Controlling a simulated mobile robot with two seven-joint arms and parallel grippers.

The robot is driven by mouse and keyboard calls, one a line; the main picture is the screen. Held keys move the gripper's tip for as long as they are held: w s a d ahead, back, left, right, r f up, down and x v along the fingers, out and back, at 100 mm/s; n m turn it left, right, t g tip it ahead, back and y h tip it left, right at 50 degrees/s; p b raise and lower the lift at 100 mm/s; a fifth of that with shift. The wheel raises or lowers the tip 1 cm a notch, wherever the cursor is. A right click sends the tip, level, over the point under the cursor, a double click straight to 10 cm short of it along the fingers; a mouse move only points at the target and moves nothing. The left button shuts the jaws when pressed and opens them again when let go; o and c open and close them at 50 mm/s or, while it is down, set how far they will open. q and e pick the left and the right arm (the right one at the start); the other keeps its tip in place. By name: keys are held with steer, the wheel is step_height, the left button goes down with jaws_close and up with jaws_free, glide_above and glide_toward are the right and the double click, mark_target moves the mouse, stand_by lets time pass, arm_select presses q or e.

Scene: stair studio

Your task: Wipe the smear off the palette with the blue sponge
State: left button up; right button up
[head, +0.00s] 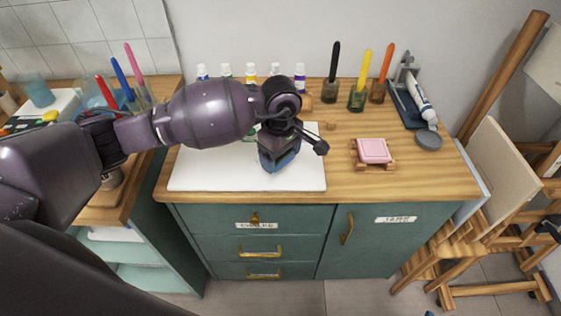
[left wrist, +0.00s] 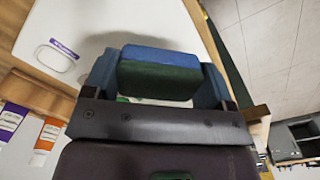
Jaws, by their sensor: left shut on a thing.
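The white palette (head: 205,178) lies flat on the wooden worktop, and its white surface also shows in the left wrist view (left wrist: 95,35). My left gripper (head: 280,150) is over its right half and shut on the blue sponge (left wrist: 160,60), which has a dark green layer. The sponge's blue edge (head: 284,163) shows below the fingers in the head view. I cannot tell whether it touches the palette. A small green patch (head: 250,133) shows beside the gripper; the arm hides much of the palette there, so I cannot make out the smear's extent. My right gripper is not in view.
Several paint bottles (head: 300,77) stand behind the palette. Brushes in jars (head: 357,95) stand at the back right. A pink block (head: 374,150) sits on a wooden rack to the right, and a clamp stand with a tube (head: 420,100) is beyond it. The worktop's right front is clear.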

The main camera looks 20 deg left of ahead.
arm_select(q)
steer(key=shift+r+p, duration=0.35)
steer(key=shift+r, duration=0.9)
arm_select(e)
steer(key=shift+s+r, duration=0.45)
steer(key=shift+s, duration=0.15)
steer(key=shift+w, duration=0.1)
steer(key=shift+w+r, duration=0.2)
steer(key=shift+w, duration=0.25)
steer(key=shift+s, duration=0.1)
